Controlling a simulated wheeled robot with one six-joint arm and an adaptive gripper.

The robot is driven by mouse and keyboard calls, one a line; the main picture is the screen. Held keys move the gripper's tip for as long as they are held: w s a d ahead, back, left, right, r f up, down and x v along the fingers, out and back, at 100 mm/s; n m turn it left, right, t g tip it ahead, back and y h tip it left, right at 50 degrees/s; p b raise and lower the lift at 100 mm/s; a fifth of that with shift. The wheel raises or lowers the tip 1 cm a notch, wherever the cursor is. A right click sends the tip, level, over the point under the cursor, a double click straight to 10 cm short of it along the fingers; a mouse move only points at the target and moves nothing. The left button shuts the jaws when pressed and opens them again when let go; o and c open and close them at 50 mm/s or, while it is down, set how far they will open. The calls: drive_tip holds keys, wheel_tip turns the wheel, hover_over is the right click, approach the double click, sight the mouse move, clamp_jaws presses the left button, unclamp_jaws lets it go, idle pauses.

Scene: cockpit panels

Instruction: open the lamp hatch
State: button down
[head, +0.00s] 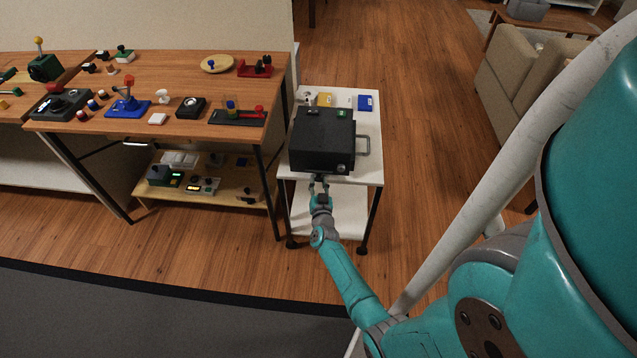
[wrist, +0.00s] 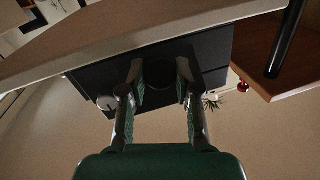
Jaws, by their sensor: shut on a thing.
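A black box (head: 322,135) sits on the white cart top, and it is the only hatch-like thing near my gripper. I cannot tell which of its panels is the lamp hatch, and no gap shows in its faces. My gripper (head: 319,181) is at the lower front edge of the box, left of a round silver fitting (head: 341,168). In the wrist view my gripper (wrist: 160,75) has its two fingers against the dark underside or front of the box (wrist: 215,55). They are shut on a dark part of it, whose shape is mostly hidden.
A metal handle (head: 363,145) sticks out from the box's right side. Small yellow and blue items (head: 365,103) lie behind it on the white cart (head: 372,165). A wooden bench (head: 170,85) with several controls stands to the left. The floor in front is clear.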

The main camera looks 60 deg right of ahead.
drive_tip(key=shift+f, duration=0.1)
drive_tip(key=shift+s+d+f+h, duration=0.1)
drive_tip(key=shift+f+h, duration=0.05)
drive_tip(key=shift+h, duration=0.35)
drive_tip(key=shift+f+t, duration=0.1)
drive_tip(key=shift+t, duration=0.3)
drive_tip(key=c, duration=0.8)
unclamp_jaws()
drive_tip(key=v, duration=1.2)
drive_tip(key=shift+f, duration=0.15)
